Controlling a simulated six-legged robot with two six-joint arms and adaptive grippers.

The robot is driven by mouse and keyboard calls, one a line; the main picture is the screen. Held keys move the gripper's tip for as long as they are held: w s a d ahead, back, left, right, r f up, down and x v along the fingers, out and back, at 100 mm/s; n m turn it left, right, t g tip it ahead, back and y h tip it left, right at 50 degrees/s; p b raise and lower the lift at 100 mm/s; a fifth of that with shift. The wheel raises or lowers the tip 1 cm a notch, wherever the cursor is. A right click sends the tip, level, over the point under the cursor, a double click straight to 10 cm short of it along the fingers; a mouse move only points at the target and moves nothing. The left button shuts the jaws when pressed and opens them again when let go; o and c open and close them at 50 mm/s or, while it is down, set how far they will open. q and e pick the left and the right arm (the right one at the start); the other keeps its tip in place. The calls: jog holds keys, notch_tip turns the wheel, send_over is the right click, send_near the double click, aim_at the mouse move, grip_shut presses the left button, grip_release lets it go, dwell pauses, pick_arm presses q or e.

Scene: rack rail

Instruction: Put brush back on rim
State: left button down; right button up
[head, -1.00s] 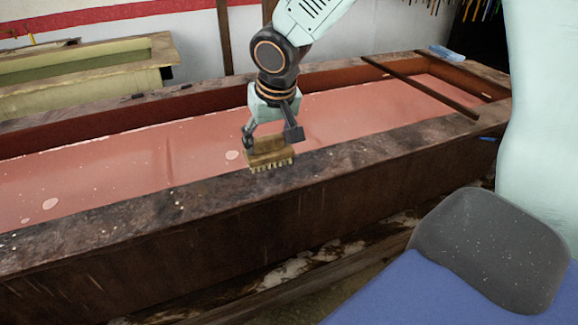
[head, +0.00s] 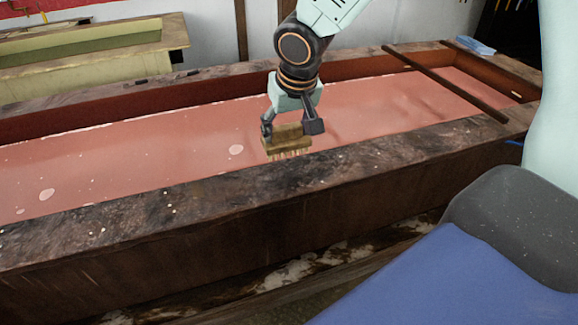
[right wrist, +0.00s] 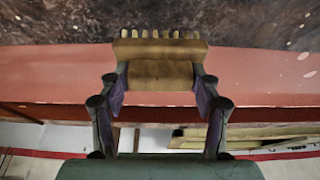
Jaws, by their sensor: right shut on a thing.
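The brush (head: 287,140) has a tan wooden block and pale bristles that point down in the head view. My right gripper (head: 291,130) is shut on the block, with one finger at each end. In the right wrist view the brush (right wrist: 160,70) sits between the two fingers (right wrist: 160,88), its row of bristles facing the dark rim. The near rim (head: 190,196) of the long trough is dark, worn and speckled. The brush shows at the rim's inner edge, against the pink liquid; whether it touches the rim is unclear. My left gripper is out of view.
Pink liquid (head: 120,155) fills the trough. A dark bar (head: 445,82) crosses its right end, and a blue item (head: 475,46) lies at the far right corner. A second, pale trough (head: 90,72) stands at the back left.

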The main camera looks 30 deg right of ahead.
aim_at(288, 155)
notch_tip(288, 155, down, 8)
jog(key=shift+d+r+b, duration=0.1)
jog(key=shift+r+b, duration=0.15)
jog(key=shift+b, duration=0.9)
jog(key=shift+s+a+f, duration=0.15)
jog(key=shift+a, duration=0.05)
jog(key=shift+d+f, duration=0.15)
jog(key=shift+d, duration=0.15)
jog(key=o, duration=1.3)
jog(key=shift+f, duration=0.1)
jog(key=o, duration=0.5)
jog(key=shift+a, duration=0.25)
jog(key=shift+c, duration=0.2)
jog(key=shift+d, duration=0.1)
jog(key=shift+d, duration=0.1)
